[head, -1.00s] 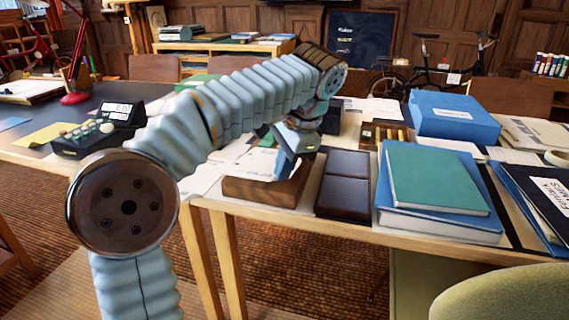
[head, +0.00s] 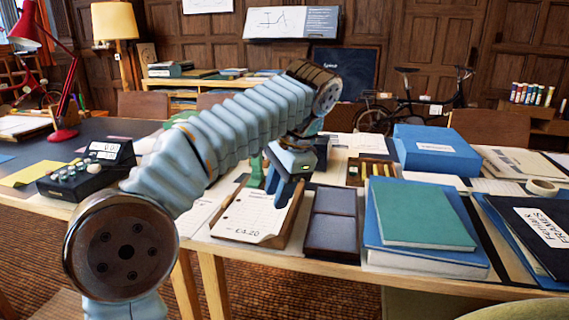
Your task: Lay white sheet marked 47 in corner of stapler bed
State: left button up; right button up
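My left gripper (head: 281,194) is above the right part of a low wooden bed (head: 243,240) near the table's front edge. Its two blue fingers look apart, with nothing seen between them. A white sheet (head: 245,213) with punched holes, ruled lines and "£4.20" written on it lies on the bed; I cannot read a 47 on it. A green part (head: 256,172), perhaps the stapler, stands at the bed's back, partly hidden by my arm. The gripper hides the sheet's right side. My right gripper is not in view.
A dark two-part tray (head: 332,219) lies right of the bed, then a green book (head: 422,212) on blue ones. A blue box (head: 436,150) stands behind them. A calculator (head: 88,170) is at left. White papers lie left of the bed.

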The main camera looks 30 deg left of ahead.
pick_arm(q)
jog(key=v, duration=0.6)
jog(key=shift+r, duration=0.4)
jog(key=shift+d, duration=0.1)
